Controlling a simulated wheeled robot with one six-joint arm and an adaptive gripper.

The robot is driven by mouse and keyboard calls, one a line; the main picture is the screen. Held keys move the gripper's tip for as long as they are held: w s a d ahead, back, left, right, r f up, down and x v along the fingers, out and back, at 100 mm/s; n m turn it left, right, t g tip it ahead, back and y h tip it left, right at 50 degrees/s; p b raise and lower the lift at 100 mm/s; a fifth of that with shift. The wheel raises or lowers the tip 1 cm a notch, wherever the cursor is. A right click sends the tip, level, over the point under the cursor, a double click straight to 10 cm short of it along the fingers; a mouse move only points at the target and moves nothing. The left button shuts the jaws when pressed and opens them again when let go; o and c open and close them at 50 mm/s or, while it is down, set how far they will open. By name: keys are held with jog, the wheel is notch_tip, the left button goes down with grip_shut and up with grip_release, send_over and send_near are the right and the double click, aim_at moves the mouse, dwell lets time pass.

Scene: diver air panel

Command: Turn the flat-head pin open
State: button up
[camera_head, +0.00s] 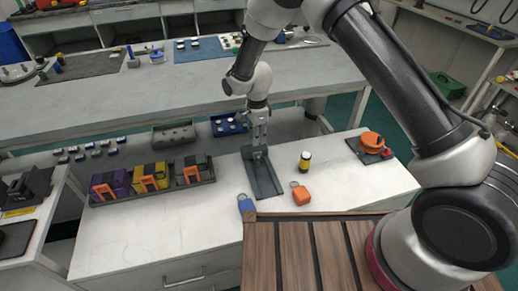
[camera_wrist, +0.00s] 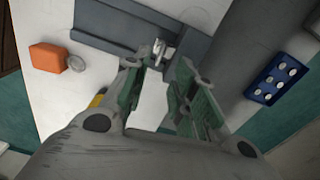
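A small silver metal part, which looks like the flat-head pin (camera_wrist: 160,50), is fixed to a dark grey panel (camera_wrist: 110,28) in the wrist view. Its exact turn angle is too small to read. In the head view the grey panel (camera_head: 266,183) stands on the white bench, and my gripper (camera_head: 260,139) hangs over its back end, hiding most of the pin. In the wrist view my gripper (camera_wrist: 163,85) has its two green-padded fingers apart with nothing between them. The pin lies just beyond the fingertips, level with the gap. I see no clear contact.
An orange block (camera_head: 301,195), a blue tag (camera_head: 246,204) and a black-yellow cylinder (camera_head: 305,162) stand near the panel. A rack of coloured units (camera_head: 150,182) is left, an orange round device (camera_head: 371,142) right. A blue tray (camera_head: 229,124) is behind.

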jog(key=shift+f+m, duration=0.1)
jog(key=shift+m, duration=0.3)
notch_tip(320, 180, down, 8)
jog(key=shift+r, duration=0.2)
grip_shut()
